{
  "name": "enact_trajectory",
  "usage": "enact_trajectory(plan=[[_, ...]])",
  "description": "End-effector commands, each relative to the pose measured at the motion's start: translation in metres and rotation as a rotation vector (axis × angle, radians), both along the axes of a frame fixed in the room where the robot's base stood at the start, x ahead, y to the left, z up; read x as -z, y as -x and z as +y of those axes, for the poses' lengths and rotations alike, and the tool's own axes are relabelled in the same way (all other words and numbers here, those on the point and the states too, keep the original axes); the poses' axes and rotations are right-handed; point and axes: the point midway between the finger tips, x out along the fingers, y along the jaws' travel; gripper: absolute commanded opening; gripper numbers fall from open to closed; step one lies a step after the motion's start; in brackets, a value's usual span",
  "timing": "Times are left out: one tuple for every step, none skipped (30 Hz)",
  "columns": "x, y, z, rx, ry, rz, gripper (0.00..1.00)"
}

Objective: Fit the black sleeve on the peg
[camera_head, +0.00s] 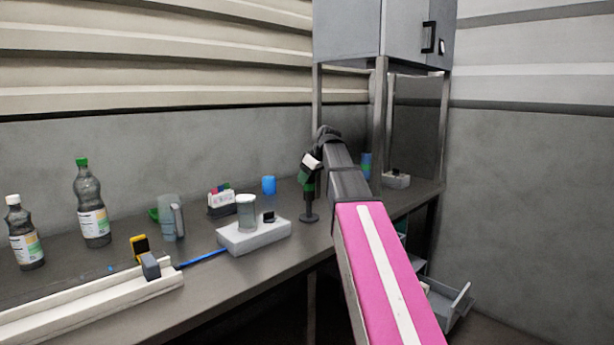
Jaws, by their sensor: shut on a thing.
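My gripper (311,168) is small and partly hidden by its own wrist at the end of my arm, which reaches across the bench. It points down and is shut on a dark piece that appears to be the black sleeve (308,194), with a green part just above it. Directly below is a dark round base (310,218) standing on the bench, which looks like the foot of the peg. The sleeve and the peg are in line, dark on dark. I cannot tell whether the sleeve is around the peg or only above it.
On the bench (205,290), a white block (254,236) with a clear jar (246,212) stands left of the base. Further left are a white rail (85,308), a grey jug (170,218) and two bottles (91,205). A cabinet post (379,130) rises behind my arm.

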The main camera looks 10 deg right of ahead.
Motion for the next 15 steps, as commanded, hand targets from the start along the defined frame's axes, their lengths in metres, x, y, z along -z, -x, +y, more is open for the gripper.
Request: enact_trajectory(plan=[[0.002, 0.0, 0.0, 0.0, 0.0, 0.0, 0.2], [0.003, 0.0, 0.0, 0.0, 0.0, 0.0, 0.2], [0.004, 0.0, 0.0, 0.0, 0.0, 0.0, 0.2], [0.005, 0.0, 0.0, 0.0, 0.0, 0.0, 0.2], [0.006, 0.0, 0.0, 0.0, -0.001, 0.001, 0.2], [0.008, 0.0, 0.0, 0.0, -0.001, 0.001, 0.2], [0.009, 0.0, 0.0, 0.0, 0.0, 0.001, 0.2], [0.01, 0.001, 0.0, 0.0, 0.0, 0.001, 0.2], [0.012, 0.0, 0.0, 0.0, 0.0, 0.001, 0.2], [0.013, 0.0, 0.0, 0.0, 0.0, 0.001, 0.2], [0.014, 0.0, 0.0, 0.0, 0.0, 0.001, 0.2], [0.015, 0.0, 0.0, 0.0, 0.0, 0.001, 0.2], [0.016, 0.0, 0.0, 0.0, 0.0, 0.001, 0.2], [0.017, 0.0, 0.0, 0.0, 0.0, 0.001, 0.2], [0.018, 0.0, 0.0, 0.0, 0.0, 0.001, 0.2]])
